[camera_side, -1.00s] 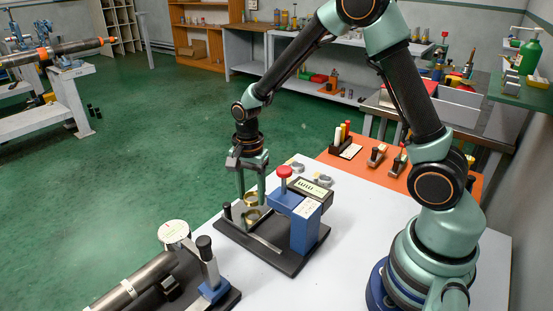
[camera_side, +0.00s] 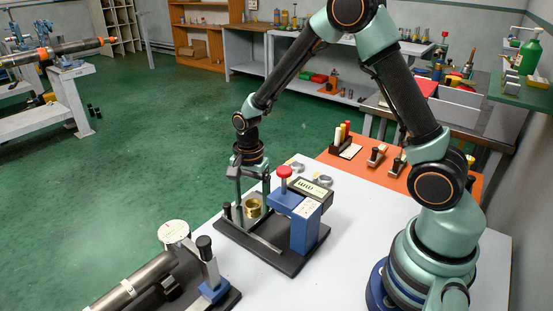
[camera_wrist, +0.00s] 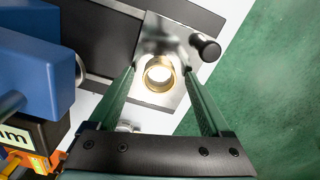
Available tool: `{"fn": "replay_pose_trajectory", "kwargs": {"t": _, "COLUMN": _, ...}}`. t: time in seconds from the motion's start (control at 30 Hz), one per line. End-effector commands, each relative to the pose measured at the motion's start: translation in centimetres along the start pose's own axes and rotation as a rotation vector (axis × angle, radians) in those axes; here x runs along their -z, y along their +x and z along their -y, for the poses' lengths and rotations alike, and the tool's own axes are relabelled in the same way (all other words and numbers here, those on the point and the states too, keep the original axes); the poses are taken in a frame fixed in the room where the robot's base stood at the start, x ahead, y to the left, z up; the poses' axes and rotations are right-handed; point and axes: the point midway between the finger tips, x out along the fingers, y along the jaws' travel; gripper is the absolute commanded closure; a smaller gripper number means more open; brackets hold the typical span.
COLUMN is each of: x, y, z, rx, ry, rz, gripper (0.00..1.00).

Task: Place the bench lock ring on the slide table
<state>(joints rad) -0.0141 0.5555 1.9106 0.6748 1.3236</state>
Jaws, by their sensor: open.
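The brass-coloured lock ring (camera_side: 253,208) sits on the shiny metal slide table (camera_wrist: 166,35) of the black-based bench device. In the wrist view the ring (camera_wrist: 159,74) appears between my fingers, with the plate's bright surface around it and through its hole. My gripper (camera_side: 252,203) points down over the slide table and is open. In the wrist view my gripper (camera_wrist: 159,72) has one finger on each side of the ring, with a gap on both sides. The ring's lower edge is hard to make out.
A blue stand with a red knob (camera_side: 284,172) and a display rises just right of the ring. A black knob (camera_wrist: 205,47) stands at the plate's corner. Silver rings (camera_side: 325,181) lie behind. The white bench is clear at right.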

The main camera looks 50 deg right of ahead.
Motion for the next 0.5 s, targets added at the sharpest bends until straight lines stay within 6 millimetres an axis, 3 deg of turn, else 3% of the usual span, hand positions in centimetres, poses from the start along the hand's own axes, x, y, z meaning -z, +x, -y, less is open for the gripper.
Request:
{"fn": "replay_pose_trajectory", "kwargs": {"t": 0.17, "x": 0.0, "y": -1.8, "z": 0.1, "rx": 0.005, "ry": 0.000, "rz": -0.001, "gripper": 0.18}}
{"fn": "replay_pose_trajectory", "kwargs": {"t": 0.5, "x": 0.0, "y": -8.7, "z": 0.1, "rx": 0.006, "ry": 0.000, "rz": -0.002, "gripper": 0.18}}
